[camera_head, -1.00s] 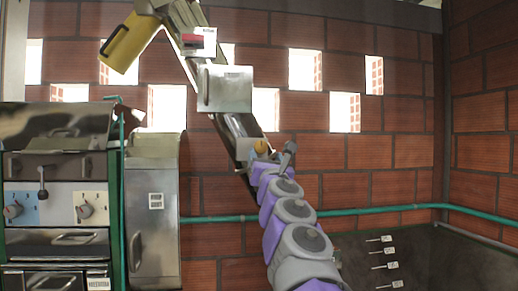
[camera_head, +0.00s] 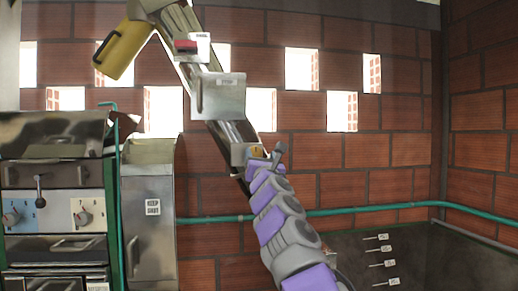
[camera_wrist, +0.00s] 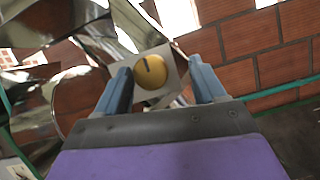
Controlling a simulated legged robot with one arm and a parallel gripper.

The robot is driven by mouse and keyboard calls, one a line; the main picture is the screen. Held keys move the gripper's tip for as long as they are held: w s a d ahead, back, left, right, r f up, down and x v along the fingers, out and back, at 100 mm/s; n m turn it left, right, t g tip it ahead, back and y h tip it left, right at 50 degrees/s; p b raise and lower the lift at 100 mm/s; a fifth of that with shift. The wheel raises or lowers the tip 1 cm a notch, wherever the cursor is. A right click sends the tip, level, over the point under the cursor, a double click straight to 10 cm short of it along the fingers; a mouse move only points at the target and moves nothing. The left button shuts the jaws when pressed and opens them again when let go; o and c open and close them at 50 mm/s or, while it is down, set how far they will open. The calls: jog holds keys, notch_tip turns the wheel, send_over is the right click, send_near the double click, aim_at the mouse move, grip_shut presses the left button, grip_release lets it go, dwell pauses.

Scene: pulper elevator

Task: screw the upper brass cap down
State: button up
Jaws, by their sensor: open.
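The brass cap (camera_wrist: 152,73) is a round yellow knob with a dark slot, on a pale square plate (camera_wrist: 168,88) in the wrist view. In the head view, the cap (camera_head: 256,151) shows only partly, at the lower end of the slanted metal elevator chute (camera_head: 220,115). My gripper (camera_wrist: 161,72) is open, and its two blue-grey fingers appear on either side of the cap, with gaps to both sides. In the head view, my gripper (camera_head: 272,156) is right at the cap and hides part of it. I cannot tell the depth left between fingertips and cap.
A metal box (camera_head: 220,96) sits on the chute above the cap, with a yellow container (camera_head: 122,47) at the top. A metal cabinet (camera_head: 150,205) and control panel (camera_head: 52,210) stand left. A green pipe (camera_head: 370,210) crosses the brick wall.

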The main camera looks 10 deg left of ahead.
aim_at(255, 154)
jog(key=shift+w+a+r+p, duration=0.35)
jog(key=shift+a+r, duration=0.05)
jog(key=shift+w+a+r+p, duration=0.1)
jog(key=shift+w+a+p, duration=0.7)
jog(key=shift+a, duration=0.2)
jog(key=shift+w+d, duration=0.1)
jog(key=shift+d, duration=0.7)
jog(key=shift+a, duration=0.45)
jog(key=c, duration=1.1)
jog(key=shift+o, duration=0.2)
